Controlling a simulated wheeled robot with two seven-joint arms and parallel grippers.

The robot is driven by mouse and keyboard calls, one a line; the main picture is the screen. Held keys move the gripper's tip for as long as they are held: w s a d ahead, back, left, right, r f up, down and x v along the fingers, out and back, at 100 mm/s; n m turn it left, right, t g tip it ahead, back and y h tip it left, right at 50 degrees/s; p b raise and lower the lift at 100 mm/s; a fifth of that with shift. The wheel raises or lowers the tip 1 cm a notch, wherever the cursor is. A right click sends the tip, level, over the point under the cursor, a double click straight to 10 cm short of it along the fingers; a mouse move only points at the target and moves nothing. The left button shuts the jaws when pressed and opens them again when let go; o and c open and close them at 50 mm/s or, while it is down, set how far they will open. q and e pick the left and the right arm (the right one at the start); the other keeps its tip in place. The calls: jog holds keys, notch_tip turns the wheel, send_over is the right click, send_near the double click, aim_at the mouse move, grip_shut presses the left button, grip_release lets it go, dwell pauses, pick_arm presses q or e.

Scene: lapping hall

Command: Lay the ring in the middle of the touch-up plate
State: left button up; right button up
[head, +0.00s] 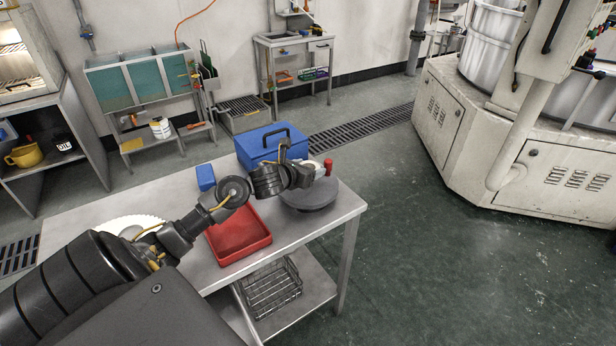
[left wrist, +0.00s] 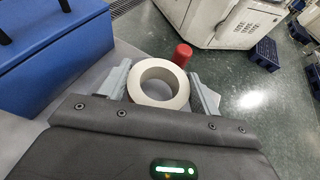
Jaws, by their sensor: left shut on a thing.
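The ring (left wrist: 158,101) is a thick pale band, held between the two grey fingers of my left gripper (left wrist: 160,88) in the left wrist view. In the head view my left gripper (head: 308,172) hangs over the rear part of the touch-up plate (head: 312,200), a dark grey round disc at the right end of the table. The arm hides part of the plate. A small pale bit of the ring (head: 318,169) shows beside the gripper. I cannot tell how high the ring is above the plate. My right gripper is out of view.
A red-topped object (head: 328,167) stands just behind the plate, close to the ring; it also shows in the left wrist view (left wrist: 182,54). A blue box (head: 262,153) with a handle stands behind. A red tray (head: 238,240) and a blue block (head: 206,177) lie left on the metal table (head: 345,203).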

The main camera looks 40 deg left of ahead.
pick_arm(q)
jog(key=shift+f, duration=1.4)
jog(key=shift+f, duration=0.15)
jog(key=o, duration=1.1)
jog(key=shift+o, duration=0.2)
jog(key=shift+s, duration=0.15)
jog(key=v, duration=1.2)
jog(key=shift+d, duration=0.1)
